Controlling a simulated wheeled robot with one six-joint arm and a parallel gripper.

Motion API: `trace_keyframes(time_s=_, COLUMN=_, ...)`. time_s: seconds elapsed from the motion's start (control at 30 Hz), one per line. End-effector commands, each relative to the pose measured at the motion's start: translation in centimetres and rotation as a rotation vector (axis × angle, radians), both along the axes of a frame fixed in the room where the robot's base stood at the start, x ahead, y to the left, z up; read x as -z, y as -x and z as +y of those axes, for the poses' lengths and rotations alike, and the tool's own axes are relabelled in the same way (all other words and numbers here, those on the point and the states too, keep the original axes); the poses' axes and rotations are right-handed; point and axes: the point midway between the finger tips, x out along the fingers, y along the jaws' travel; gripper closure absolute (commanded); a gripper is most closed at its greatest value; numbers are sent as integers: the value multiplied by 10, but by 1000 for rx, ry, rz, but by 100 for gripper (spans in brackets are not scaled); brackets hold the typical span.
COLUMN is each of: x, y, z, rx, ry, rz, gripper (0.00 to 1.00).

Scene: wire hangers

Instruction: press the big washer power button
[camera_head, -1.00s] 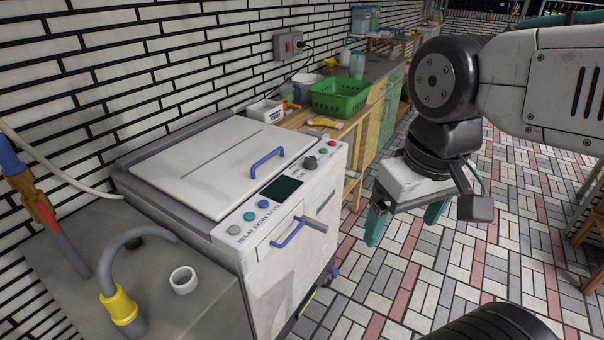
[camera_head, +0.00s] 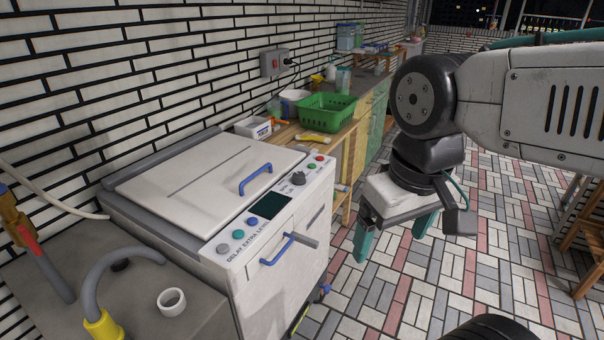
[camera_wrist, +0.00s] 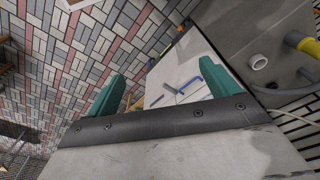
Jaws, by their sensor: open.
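The big white washer (camera_head: 275,268) stands at the left with its lid down. Its sloped front panel carries a grey button (camera_head: 223,248), a teal button (camera_head: 238,234), a blue button (camera_head: 252,221), a dark display (camera_head: 271,205), a dark knob (camera_head: 298,178) and small red and green buttons (camera_head: 312,167) at the far end. I cannot read which one is power. My gripper (camera_head: 391,240) is open and empty, fingers pointing down, right of the washer over the floor and apart from it. The wrist view shows both teal fingers (camera_wrist: 68,50), with the washer (camera_wrist: 182,62) beyond.
A grey counter (camera_head: 205,310) with a white ring (camera_head: 172,302) and a hose is nearest. A blue lid handle (camera_head: 256,180) and blue front handle (camera_head: 283,249) stick out from the washer. A green basket (camera_head: 327,115) sits on the bench behind. The tiled floor at right is mostly clear.

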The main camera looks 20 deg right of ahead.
Motion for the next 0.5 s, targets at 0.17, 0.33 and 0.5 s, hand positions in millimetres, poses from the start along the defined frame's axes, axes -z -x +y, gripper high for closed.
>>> trace_keyframes(time_s=0.17, x=0, y=0, z=0, rx=0, ry=0, rz=0, gripper=52)
trace_keyframes(time_s=0.33, x=0, y=0, z=0, rx=0, ry=0, rz=0, gripper=99)
trace_keyframes(time_s=0.5, x=0, y=0, z=0, rx=0, ry=0, rz=0, gripper=100)
